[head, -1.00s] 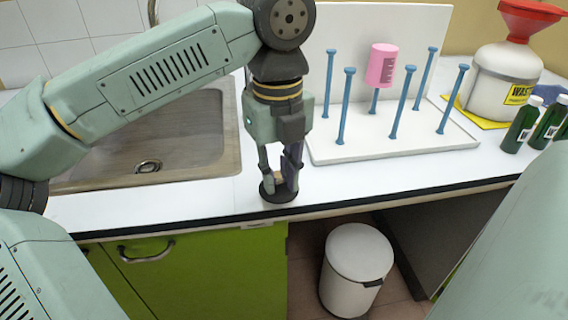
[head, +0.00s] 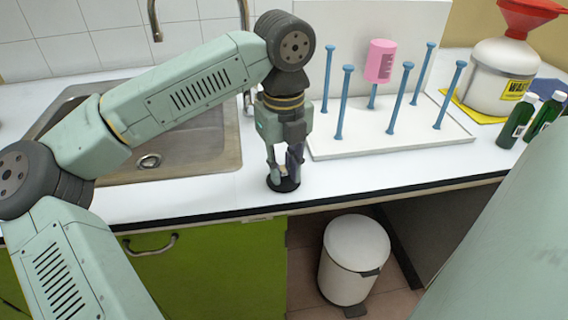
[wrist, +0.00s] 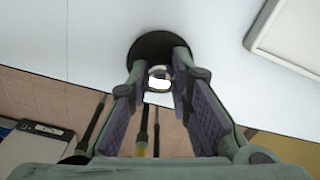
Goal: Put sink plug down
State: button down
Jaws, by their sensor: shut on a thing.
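The sink plug (head: 285,185) is a dark round disc at the white counter's front, between the sink (head: 190,140) and the peg rack. My gripper (head: 284,174) points down, with its fingers shut on the plug's small upright top. In the wrist view the black disc (wrist: 150,46) lies beyond the fingertips, and my gripper (wrist: 160,78) closes around a pale piece at its centre. The disc is at or very near the counter surface; I cannot tell whether it touches. The sink's drain (head: 149,160) is open to view.
A white rack (head: 400,137) with blue pegs and a pink cup (head: 380,60) stands close on the right. Green bottles (head: 515,122) and a waste container (head: 497,80) are farther right. A bin (head: 353,260) stands below the counter edge.

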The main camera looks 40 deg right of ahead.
aim_at(284, 168)
jog(key=c, duration=1.5)
grip_release()
jog(key=shift+f, duration=0.15)
jog(key=shift+o, duration=0.2)
notch_tip(284, 168, up, 12)
jog(key=shift+r+b, duration=0.25)
jog(key=shift+b, duration=0.1)
